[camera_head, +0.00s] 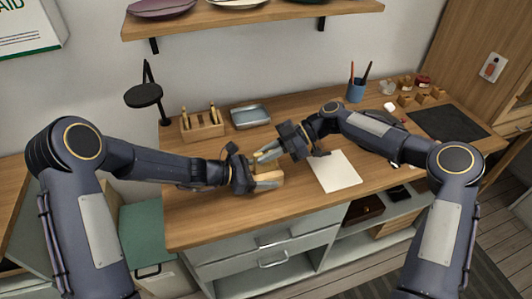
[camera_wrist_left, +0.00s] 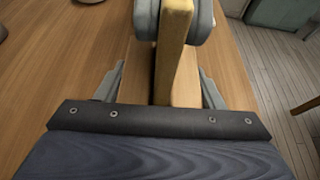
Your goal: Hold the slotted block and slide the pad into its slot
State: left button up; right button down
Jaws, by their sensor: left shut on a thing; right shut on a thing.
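The wooden slotted block (camera_head: 268,180) is near the desk's front middle, and my left gripper (camera_head: 258,181) is shut on it. In the left wrist view the block (camera_wrist_left: 187,82) lies between the grey fingers of that gripper (camera_wrist_left: 160,82). The yellow pad (camera_head: 267,155) is held by my right gripper (camera_head: 272,154), just above and behind the block. In the left wrist view the pad (camera_wrist_left: 173,45) stands on edge between the rounded right fingers and overlaps the block's middle. A dark line runs beside it. I cannot tell how deep it sits in the slot.
A wooden holder (camera_head: 202,125) with several tools and a grey tray (camera_head: 249,116) stand behind the arms. A white sheet (camera_head: 335,171) lies right of the block. A blue cup (camera_head: 357,90), small blocks and a dark mat (camera_head: 447,123) are farther right. The desk's front edge is close.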

jog(key=shift+f, duration=0.95)
dwell(0.7)
jog(key=c, duration=1.4)
grip_release()
jog(key=shift+d, duration=0.1)
jog(key=v, duration=1.2)
pick_arm(q)
jog(key=o, duration=1.2)
